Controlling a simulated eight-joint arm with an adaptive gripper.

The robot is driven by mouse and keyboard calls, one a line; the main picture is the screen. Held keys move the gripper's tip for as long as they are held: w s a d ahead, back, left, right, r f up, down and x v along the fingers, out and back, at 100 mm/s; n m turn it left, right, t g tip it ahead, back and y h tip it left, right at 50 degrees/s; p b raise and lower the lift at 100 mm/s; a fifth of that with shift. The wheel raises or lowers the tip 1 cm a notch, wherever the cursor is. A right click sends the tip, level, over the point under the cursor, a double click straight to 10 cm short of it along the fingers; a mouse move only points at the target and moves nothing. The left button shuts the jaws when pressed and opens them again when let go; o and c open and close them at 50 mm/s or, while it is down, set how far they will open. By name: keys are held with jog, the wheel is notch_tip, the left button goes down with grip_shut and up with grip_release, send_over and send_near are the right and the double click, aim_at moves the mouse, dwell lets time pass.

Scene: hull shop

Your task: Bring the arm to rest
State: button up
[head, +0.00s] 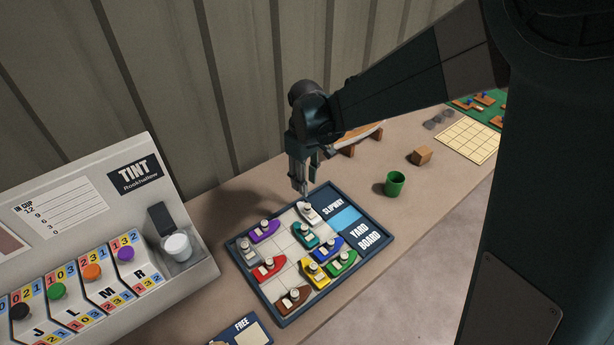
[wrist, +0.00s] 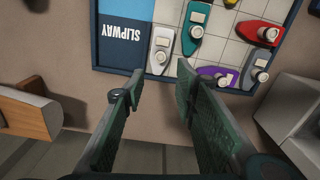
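My gripper (head: 303,188) hangs above the far edge of the yard board (head: 284,318), near the white boat (head: 309,212). In the wrist view my gripper (wrist: 158,84) shows two fingers apart with nothing between them, with the board beyond. Its fingertips point down toward the white boat (wrist: 161,50), and no contact shows. The board carries several small boats, among them purple (head: 264,231), teal (head: 305,236), red (head: 268,267), yellow (head: 314,273), green (head: 342,263) and brown (head: 293,299).
The tint machine (head: 60,255) with a white cup (head: 177,247) stands at the left. A green cup (head: 395,184) and a wooden block (head: 421,156) stand right of the board. A FREE card (head: 240,333) lies in front. A corrugated wall (head: 240,80) rises behind the bench.

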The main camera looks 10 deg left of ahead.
jog(key=s+d+r+m+t, duration=0.2)
jog(key=s+d+r, duration=0.2)
jog(key=d+r, duration=0.35)
jog(key=s+d+r+m+t, duration=0.1)
jog(key=s+d+r+m, duration=0.25)
jog(key=d+r, duration=0.4)
jog(key=s+d+r+m+t, duration=0.1)
jog(key=s+d+m+t, duration=0.3)
jog(key=s+d, duration=1.1)
jog(key=shift+s+d+m, duration=0.25)
jog(key=shift+s+m, duration=0.15)
jog(key=shift+m, duration=0.25)
